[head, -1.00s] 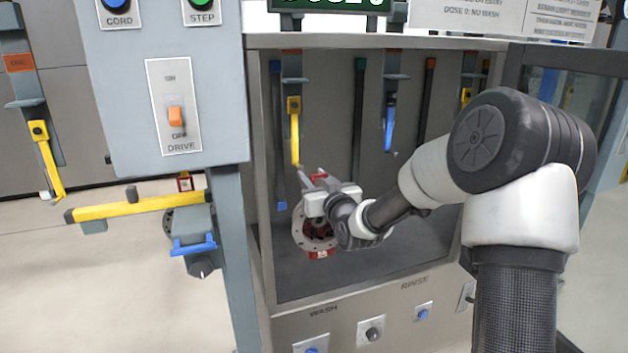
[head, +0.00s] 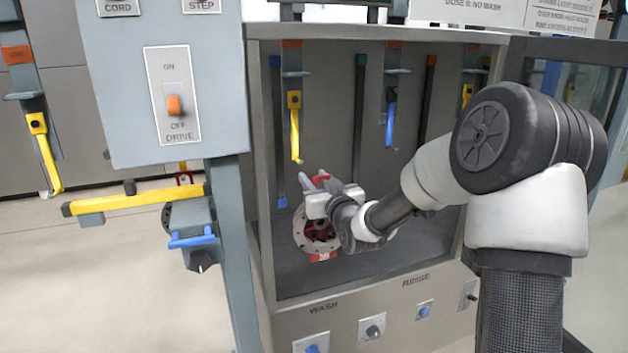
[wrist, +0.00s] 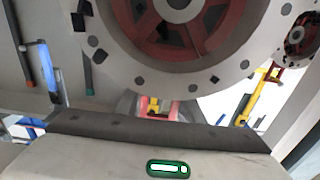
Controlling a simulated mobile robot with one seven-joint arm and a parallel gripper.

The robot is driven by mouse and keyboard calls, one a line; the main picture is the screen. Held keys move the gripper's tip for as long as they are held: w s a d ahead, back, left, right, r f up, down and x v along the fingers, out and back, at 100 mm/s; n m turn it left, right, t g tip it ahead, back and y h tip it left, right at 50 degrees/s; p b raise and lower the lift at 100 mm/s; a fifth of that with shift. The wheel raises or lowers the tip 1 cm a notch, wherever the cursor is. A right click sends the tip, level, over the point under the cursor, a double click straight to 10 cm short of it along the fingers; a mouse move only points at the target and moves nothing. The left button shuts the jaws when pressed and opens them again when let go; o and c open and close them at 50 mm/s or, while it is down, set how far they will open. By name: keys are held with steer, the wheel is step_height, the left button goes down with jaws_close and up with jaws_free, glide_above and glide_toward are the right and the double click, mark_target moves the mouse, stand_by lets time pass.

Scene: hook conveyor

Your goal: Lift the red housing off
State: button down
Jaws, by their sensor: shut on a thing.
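The red housing (head: 318,236) has a round pale flange with bolt holes and a red spoked inside. It is in the open wash cabinet, below and slightly right of a yellow hook (head: 295,132). My gripper (head: 325,184) is shut on its red top part, just above the flange. In the wrist view the flange (wrist: 222,62) fills the top, and a red part (wrist: 158,110) shows between the fingers. In the head view the hook tip appears apart from the housing's top; the gripper partly hides the housing.
A blue hook (head: 390,125) hangs to the right in the cabinet (head: 375,285). A grey post (head: 232,240) and the drive panel (head: 180,90) stand left. The cabinet floor is clear.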

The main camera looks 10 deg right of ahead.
steer(key=shift+r+b+v, duration=0.15)
steer(key=shift+b+v, duration=0.15)
steer(key=shift+v, duration=1.05)
steer(key=shift+r+b+v, duration=0.1)
steer(key=shift+b+v, duration=0.2)
steer(key=shift+v, duration=1)
steer(key=shift+s, duration=0.1)
steer(key=v, duration=0.7)
